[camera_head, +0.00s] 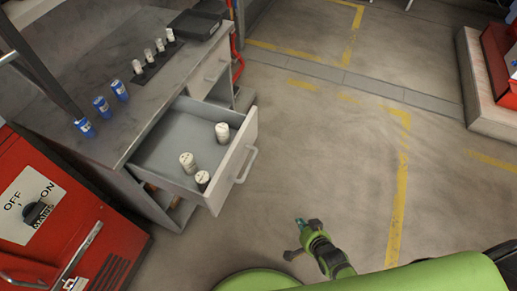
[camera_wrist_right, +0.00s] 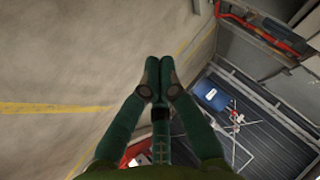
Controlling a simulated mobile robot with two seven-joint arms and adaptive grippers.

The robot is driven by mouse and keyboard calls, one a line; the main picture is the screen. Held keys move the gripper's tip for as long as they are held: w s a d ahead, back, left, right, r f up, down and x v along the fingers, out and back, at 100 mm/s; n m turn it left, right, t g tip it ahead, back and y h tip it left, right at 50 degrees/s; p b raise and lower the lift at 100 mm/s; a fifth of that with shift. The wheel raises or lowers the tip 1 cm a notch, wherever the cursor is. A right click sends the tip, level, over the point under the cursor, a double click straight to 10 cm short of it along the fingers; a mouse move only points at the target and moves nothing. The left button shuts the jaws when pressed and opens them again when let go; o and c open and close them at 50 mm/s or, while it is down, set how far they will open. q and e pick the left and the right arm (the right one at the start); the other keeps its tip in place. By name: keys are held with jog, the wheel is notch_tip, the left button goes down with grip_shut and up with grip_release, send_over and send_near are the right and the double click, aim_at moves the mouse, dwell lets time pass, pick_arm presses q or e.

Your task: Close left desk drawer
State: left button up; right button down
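The left desk drawer (camera_head: 222,178) is pulled well out of the grey desk (camera_head: 90,100) in the head view. Its bar handle (camera_head: 246,165) is on the front panel, facing right. Several white cylinders (camera_head: 222,133) stand upright in the drawer. My right gripper (camera_head: 300,222) is below and to the right of the drawer front, apart from the handle. In the right wrist view its two green fingers (camera_wrist_right: 158,62) are together at the tips with nothing visible between them. The drawer is not recognizable in that view. My left gripper is not in view.
A second, shut drawer (camera_head: 211,70) is farther along the desk. Blue cans (camera_head: 102,107) and small white cylinders (camera_head: 161,47) stand on the desktop. A red machine (camera_head: 60,215) is at the left. The floor (camera_head: 320,140) right of the drawer is clear.

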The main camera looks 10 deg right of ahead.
jog(key=w+a+r+m+t+y+b, duration=0.15)
jog(key=w+r+m+t+b, duration=0.35)
jog(key=r, duration=0.5)
jog(key=w+a+r+m+t+y+b, duration=0.1)
jog(key=w+a+r+m+t+b, duration=0.2)
jog(key=w+r, duration=0.5)
pick_arm(q)
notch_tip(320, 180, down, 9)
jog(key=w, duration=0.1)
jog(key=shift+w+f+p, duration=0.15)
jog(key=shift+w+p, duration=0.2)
jog(key=shift+p, duration=0.1)
pick_arm(e)
jog(key=shift+m, duration=0.4)
jog(key=shift+w+a+r, duration=0.2)
jog(key=shift+w+a, duration=0.8)
jog(key=shift+w, duration=0.8)
jog(key=shift+w+a+r, duration=0.25)
jog(key=shift+w+a, duration=0.7)
jog(key=shift+w, duration=0.85)
jog(key=shift+w+a+r, duration=0.2)
jog(key=shift+w+a, duration=0.8)
jog(key=shift+w, duration=0.8)
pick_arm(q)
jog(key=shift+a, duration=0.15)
